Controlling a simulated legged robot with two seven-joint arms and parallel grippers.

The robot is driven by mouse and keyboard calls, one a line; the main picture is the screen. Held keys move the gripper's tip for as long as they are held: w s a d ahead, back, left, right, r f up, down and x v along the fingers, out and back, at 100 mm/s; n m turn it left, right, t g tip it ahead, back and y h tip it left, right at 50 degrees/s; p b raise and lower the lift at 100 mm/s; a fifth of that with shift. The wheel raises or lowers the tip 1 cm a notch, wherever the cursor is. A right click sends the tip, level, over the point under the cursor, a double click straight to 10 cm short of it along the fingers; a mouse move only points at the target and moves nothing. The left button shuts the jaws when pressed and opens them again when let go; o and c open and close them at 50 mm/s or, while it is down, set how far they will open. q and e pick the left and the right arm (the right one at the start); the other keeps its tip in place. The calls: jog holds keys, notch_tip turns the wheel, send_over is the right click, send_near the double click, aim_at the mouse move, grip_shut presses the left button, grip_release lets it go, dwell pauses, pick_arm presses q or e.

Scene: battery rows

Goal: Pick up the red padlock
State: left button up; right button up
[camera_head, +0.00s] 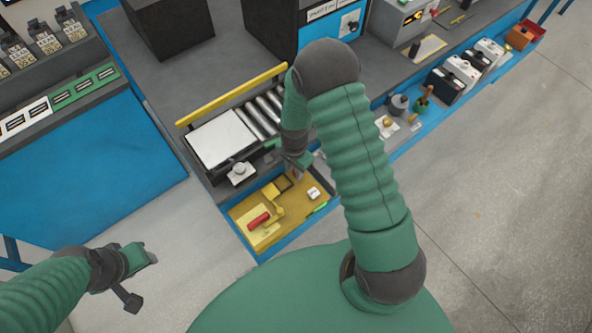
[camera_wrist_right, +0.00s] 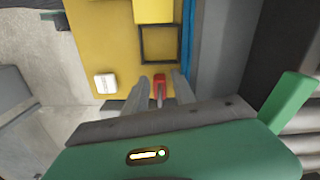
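A small red object, which looks like the padlock (camera_wrist_right: 159,80), lies at the edge of the yellow tray surface in the right wrist view. My right gripper (camera_wrist_right: 161,90) is open, with one finger on each side of it and visible gaps between. In the head view my right gripper (camera_head: 298,165) is low over the tray's back edge, and the padlock is mostly hidden there.
The yellow tray (camera_head: 240,208) also holds a larger red piece (camera_head: 258,221), a white block (camera_head: 313,193) and a green item (camera_head: 318,208). A roller conveyor (camera_head: 262,112) with a yellow rail lies behind. Blue-edged benches flank open grey floor.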

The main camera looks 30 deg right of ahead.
jog(key=shift+s+d, duration=0.1)
jog(key=shift+d, duration=0.45)
grip_shut()
jog(key=shift+a, duration=0.3)
